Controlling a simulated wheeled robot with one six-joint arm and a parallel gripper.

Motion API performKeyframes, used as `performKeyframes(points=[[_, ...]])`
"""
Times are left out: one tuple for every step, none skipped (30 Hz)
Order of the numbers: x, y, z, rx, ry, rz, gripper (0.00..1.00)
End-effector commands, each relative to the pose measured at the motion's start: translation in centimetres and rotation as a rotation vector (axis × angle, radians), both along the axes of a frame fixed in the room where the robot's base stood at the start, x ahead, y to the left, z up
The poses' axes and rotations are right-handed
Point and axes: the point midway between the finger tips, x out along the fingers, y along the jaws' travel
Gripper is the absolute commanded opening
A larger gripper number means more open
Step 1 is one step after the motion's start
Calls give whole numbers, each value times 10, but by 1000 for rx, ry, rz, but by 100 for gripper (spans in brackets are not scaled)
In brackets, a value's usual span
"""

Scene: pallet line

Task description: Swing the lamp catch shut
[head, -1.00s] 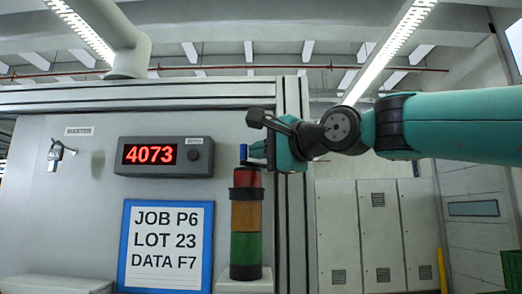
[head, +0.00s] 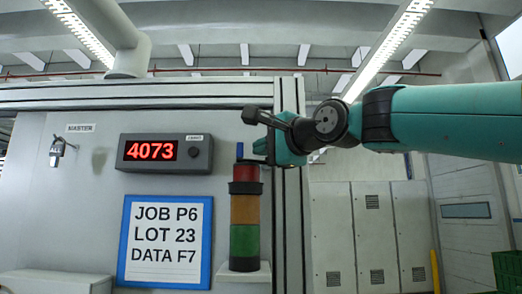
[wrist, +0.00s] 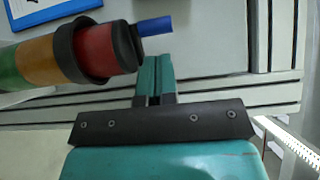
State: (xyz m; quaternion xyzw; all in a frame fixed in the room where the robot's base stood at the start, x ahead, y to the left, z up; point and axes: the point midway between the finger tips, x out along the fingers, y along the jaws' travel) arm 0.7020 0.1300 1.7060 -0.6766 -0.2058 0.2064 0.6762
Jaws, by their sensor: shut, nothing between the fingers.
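The stack lamp (head: 245,208) stands upright with red, orange and green sections, and it lies sideways across the upper left of the wrist view (wrist: 97,52). A small blue piece, which seems to be the lamp catch (head: 240,150), sticks straight up from its top. In the wrist view the blue catch (wrist: 155,26) juts out past the black cap. My gripper (head: 260,147) is just right of the catch in the head view. Its fingers (wrist: 157,62) are shut and empty, close to the catch with a small gap showing in the wrist view.
A grey panel behind carries a red display (head: 151,151), a blue-framed sign (head: 165,241) and a hanging padlock-like fitting (head: 59,150). A metal post (head: 291,220) rises right of the lamp. Grey cabinets (head: 378,235) and a green crate (head: 508,270) stand farther right.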

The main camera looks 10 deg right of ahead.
Motion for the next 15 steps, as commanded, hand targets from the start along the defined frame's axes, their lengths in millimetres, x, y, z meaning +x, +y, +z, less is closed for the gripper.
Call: performKeyframes(points=[[-3,-7,-1,1,-2,2,0],[-5,-10,-1,2,-2,7,0],[-12,-14,-3,2,-5,12,0],[-20,-17,-4,2,-7,13,0],[-27,-20,-5,1,-7,14,0],[-36,-25,-5,2,-7,14,0],[-42,-29,-5,3,-6,13,0],[-48,-33,-5,1,-5,12,0],[-56,-38,-4,2,-6,11,0],[-61,-41,-4,1,-5,10,0],[-66,-44,-4,1,-4,9,0],[-72,-48,-3,1,-4,9,0],[-76,-50,-3,1,-4,9,0],[-79,-52,-2,1,-4,9,0],[-83,-54,-2,0,-2,9,0]])
